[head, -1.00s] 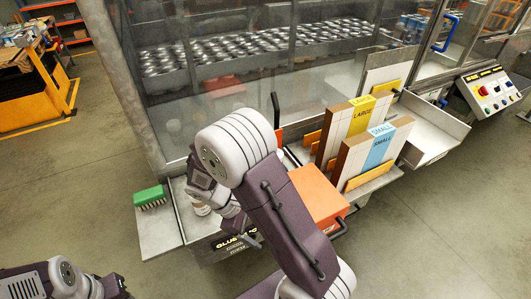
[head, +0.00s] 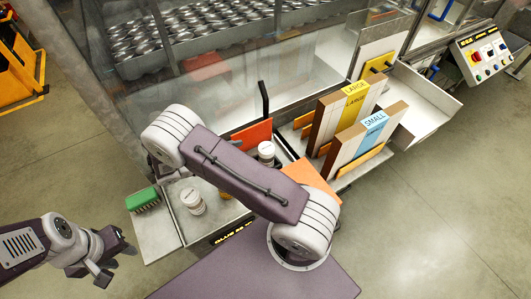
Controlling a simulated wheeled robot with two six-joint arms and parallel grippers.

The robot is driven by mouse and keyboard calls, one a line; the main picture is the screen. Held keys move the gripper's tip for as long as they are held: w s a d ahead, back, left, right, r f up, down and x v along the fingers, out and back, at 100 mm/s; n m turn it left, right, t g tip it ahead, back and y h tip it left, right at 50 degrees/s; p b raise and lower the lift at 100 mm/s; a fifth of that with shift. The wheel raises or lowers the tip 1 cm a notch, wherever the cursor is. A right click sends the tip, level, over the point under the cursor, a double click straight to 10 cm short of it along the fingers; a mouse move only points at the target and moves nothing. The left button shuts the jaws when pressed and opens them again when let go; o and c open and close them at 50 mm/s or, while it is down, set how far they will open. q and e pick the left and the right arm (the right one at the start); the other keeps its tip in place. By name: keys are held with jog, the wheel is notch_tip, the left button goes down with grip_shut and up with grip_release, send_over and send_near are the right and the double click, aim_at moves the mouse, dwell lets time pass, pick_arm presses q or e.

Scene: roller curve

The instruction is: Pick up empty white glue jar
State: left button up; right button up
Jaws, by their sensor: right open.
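A white jar (head: 193,201) with a pale lid stands on the grey bench, right of the green brush. A second white jar (head: 266,152) stands further right, by the orange panel. Both have dark lettering; I cannot tell which is empty. My left gripper (head: 117,267) hangs at the lower left, away from the jars, and I see nothing in it; whether its jaws are apart is unclear. My right arm crosses above the bench between the jars. Its raised link hides my right gripper.
A green brush (head: 142,199) lies at the bench's left end. An orange panel (head: 252,138) and the SMALL (head: 372,130) and LARGE (head: 350,95) boxes stand to the right. A glass-fronted machine with metal cans is behind. Free floor lies at the right.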

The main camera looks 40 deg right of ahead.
aim_at(266, 148)
jog(key=x, duration=0.3)
jog(key=w+x, duration=0.1)
jog(key=x, duration=0.1)
jog(key=shift+w+d+f+b, duration=0.1)
jog(key=shift+d+f+b, duration=0.15)
jog(key=shift+f+b, duration=0.15)
jog(key=shift+s+b+x, duration=0.2)
jog(key=shift+b+x, duration=0.1)
jog(key=shift+x, duration=0.9)
jog(key=shift+s+d+r, duration=0.15)
jog(key=shift+s+d, duration=0.1)
jog(key=shift+s, duration=0.05)
pick_arm(q)
jog(key=shift+w+d+f, duration=0.15)
jog(key=shift+f, duration=0.25)
jog(key=shift+w+d+f, duration=0.1)
jog(key=shift+d+f, duration=0.05)
jog(key=shift+f, duration=0.25)
